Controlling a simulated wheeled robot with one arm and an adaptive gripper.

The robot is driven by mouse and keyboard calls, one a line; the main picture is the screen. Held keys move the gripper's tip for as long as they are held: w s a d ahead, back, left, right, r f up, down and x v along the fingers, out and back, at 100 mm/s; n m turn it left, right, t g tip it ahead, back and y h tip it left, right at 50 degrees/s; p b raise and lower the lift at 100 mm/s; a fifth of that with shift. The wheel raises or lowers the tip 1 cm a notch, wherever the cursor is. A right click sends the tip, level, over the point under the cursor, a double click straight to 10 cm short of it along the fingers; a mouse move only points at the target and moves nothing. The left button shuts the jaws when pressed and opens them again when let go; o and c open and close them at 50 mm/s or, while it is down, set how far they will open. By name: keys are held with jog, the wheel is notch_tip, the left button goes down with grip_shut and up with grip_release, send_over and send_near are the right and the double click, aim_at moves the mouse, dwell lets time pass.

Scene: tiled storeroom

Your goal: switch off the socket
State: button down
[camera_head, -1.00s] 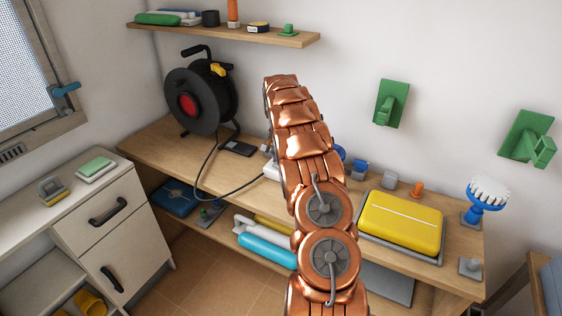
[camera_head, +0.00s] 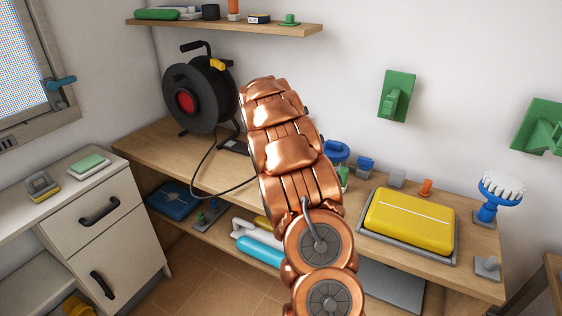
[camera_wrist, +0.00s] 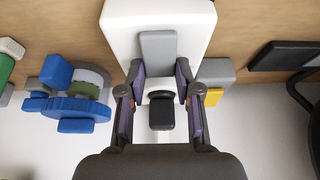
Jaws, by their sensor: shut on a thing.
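The socket (camera_wrist: 120,22) is a white block that fills the top middle of the wrist view, with a grey piece (camera_wrist: 158,45) on its face. My gripper (camera_wrist: 159,74) has a finger on each side of the grey piece, and the fingers are closed in on the socket there. A short black part (camera_wrist: 161,112) shows between the fingers, below the grey piece. I cannot tell whether the switch is on or off. In the head view my copper arm hides the socket and the gripper.
A black cable reel (camera_head: 208,88) stands at the left of the workbench (camera_head: 150,150), its cable running behind my arm. A yellow case (camera_head: 412,220) in a grey tray and a blue brush (camera_head: 487,212) stand to the right. A shelf (camera_head: 275,29) hangs above.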

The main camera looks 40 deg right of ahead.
dwell(0.3)
jog(key=c, duration=0.8)
grip_release()
jog(key=v, duration=1.2)
jog(key=shift+s+a, duration=0.1)
jog(key=shift+a, duration=0.05)
